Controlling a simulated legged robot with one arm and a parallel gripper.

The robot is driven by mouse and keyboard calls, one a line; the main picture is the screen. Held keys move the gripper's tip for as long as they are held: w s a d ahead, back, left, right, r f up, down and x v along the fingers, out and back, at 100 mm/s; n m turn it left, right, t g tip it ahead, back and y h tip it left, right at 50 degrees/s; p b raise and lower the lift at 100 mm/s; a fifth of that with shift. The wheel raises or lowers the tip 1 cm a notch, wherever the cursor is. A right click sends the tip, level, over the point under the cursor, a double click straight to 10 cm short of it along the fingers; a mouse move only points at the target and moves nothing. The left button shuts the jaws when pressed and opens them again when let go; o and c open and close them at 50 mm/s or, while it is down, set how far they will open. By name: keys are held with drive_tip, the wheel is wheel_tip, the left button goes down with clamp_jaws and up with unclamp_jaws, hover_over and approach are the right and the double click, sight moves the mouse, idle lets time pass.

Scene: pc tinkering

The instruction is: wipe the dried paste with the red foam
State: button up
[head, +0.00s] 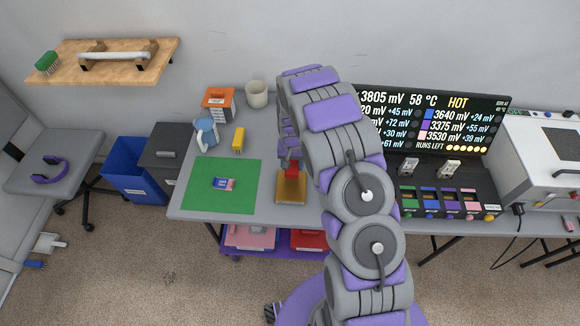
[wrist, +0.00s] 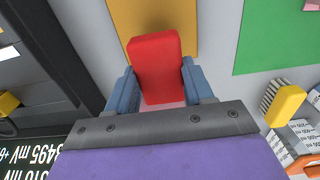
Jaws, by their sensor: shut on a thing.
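My gripper (head: 291,158) is shut on the red foam (head: 291,171) over the far part of a gold plate (head: 290,190) on the table. In the wrist view the red foam (wrist: 157,62) is a block held between the two blue fingers of my gripper (wrist: 158,82). The gold plate also shows beyond the foam in the wrist view (wrist: 128,15). I cannot tell whether the foam touches the plate. No dried paste can be made out; the foam and gripper hide part of the plate.
A green mat (head: 215,204) with a small blue and pink block (head: 223,184) lies left of the plate. A display (head: 440,120) and colored-slot rack (head: 450,204) are right.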

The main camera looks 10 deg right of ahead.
wheel_tip(320, 180, up, 3)
drive_tip(key=shift+d+f+p, duration=0.1)
drive_tip(key=shift+d+p, duration=0.05)
drive_tip(key=shift+p, duration=0.15)
drive_tip(key=shift+s+a+r, duration=0.1)
drive_tip(key=shift+a+r, duration=0.25)
drive_tip(key=shift+a, duration=0.15)
drive_tip(key=shift+d, duration=0.1)
drive_tip(key=shift+d, duration=0.3)
